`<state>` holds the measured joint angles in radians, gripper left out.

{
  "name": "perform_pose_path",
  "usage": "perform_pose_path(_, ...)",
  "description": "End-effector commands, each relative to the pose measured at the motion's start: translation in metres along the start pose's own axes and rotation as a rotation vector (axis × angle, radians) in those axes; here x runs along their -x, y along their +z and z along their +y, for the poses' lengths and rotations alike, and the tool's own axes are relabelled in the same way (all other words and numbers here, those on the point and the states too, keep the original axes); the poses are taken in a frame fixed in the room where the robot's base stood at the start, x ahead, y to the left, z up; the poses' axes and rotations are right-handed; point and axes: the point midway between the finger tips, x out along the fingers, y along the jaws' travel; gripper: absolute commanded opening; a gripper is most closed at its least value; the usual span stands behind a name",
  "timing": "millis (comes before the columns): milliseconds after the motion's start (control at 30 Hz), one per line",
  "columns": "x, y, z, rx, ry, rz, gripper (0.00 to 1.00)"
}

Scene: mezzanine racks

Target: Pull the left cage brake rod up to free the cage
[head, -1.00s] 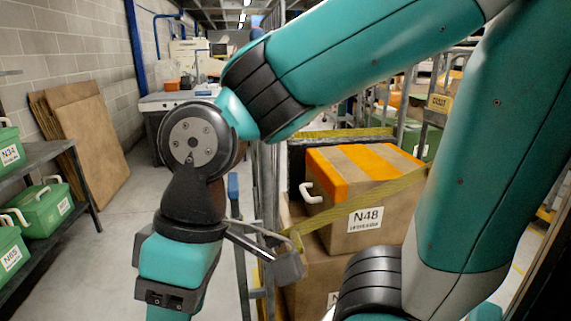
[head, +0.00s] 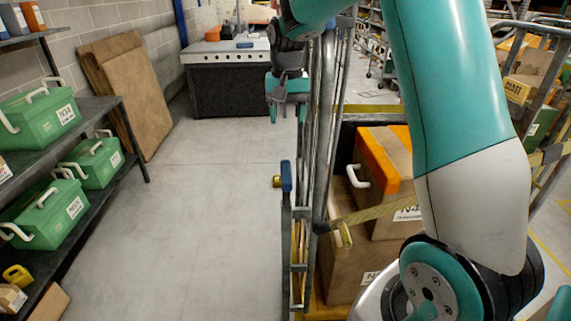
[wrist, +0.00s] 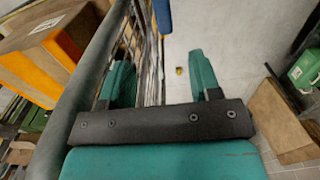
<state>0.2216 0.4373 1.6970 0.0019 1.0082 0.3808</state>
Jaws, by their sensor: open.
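The cage (head: 328,130) is a grey tubular metal frame holding cardboard boxes, right of centre in the head view. A blue upright grip (head: 287,176), which looks like the brake rod's handle, stands on the cage's left side, with a brass-coloured knob (head: 277,181) beside it. The wrist view shows a blue piece (wrist: 163,15) at the top edge and a small brass-coloured spot (wrist: 179,70). My gripper (head: 289,110) is open and empty, above and beyond the blue grip and apart from it. In the wrist view its teal fingers (wrist: 159,62) are spread beside the cage bars.
A dark shelf (head: 85,215) with green boxes (head: 48,215) stands on the left, with brown boards (head: 125,90) leaning on the wall. A workbench (head: 230,85) is at the back. The grey floor (head: 200,220) left of the cage is clear. A yellow strap (head: 375,213) crosses the boxes.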

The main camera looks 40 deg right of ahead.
Motion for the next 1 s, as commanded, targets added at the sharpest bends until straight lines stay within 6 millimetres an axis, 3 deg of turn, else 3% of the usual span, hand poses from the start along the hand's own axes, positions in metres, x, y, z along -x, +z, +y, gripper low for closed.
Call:
perform_pose_path(600, -0.129, 0.003, -0.004, 0.010, 0.001, -0.005, 0.57)
perform_pose_path(800, -0.157, 0.002, -0.004, 0.010, 0.000, -0.002, 0.57)
perform_pose_path(1000, -0.167, 0.002, -0.003, 0.010, -0.001, 0.001, 0.57)
